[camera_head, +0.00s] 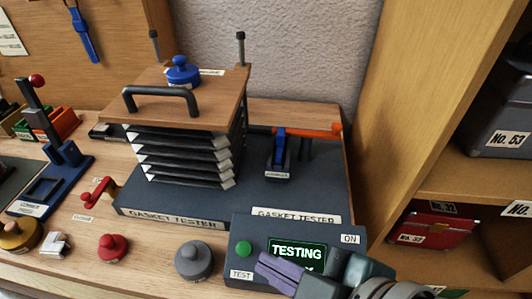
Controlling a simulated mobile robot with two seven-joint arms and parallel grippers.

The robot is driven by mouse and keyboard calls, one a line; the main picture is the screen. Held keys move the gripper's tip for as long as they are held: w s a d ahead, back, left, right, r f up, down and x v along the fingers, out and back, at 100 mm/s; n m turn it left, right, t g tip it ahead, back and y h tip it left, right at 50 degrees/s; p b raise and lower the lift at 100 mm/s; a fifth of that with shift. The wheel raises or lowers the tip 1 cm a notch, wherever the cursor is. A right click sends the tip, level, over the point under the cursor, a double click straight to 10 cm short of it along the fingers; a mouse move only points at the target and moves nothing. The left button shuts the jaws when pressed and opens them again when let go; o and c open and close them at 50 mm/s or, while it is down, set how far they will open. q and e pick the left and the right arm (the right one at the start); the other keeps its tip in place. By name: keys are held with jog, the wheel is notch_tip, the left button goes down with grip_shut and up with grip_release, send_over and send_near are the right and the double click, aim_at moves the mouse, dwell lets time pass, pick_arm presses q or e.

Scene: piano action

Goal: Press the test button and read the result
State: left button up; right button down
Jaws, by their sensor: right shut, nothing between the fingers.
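The gasket tester's control box (232,232) stands at the front, right of centre. Its green button (243,248) is above a TEST label (241,274). The lit screen (297,250) reads TESTING in green; a second line below is mostly hidden by my gripper. An ON label (350,239) is at its top right. My right gripper (264,268) is shut and empty, in front of the box, with its tips just right of and below the green button; I see a gap in the picture. My left gripper is not in view.
The tester (260,190) carries a stack of dark plates (185,158) under a wooden top plate (200,105) with a handle and blue knob. A grey knob (193,260) and red knob (112,247) stand left of the box. A shelf (405,110) bounds the right.

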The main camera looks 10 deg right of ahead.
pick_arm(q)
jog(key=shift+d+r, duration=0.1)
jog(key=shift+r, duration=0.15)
pick_arm(e)
jog(key=shift+v, duration=1.45)
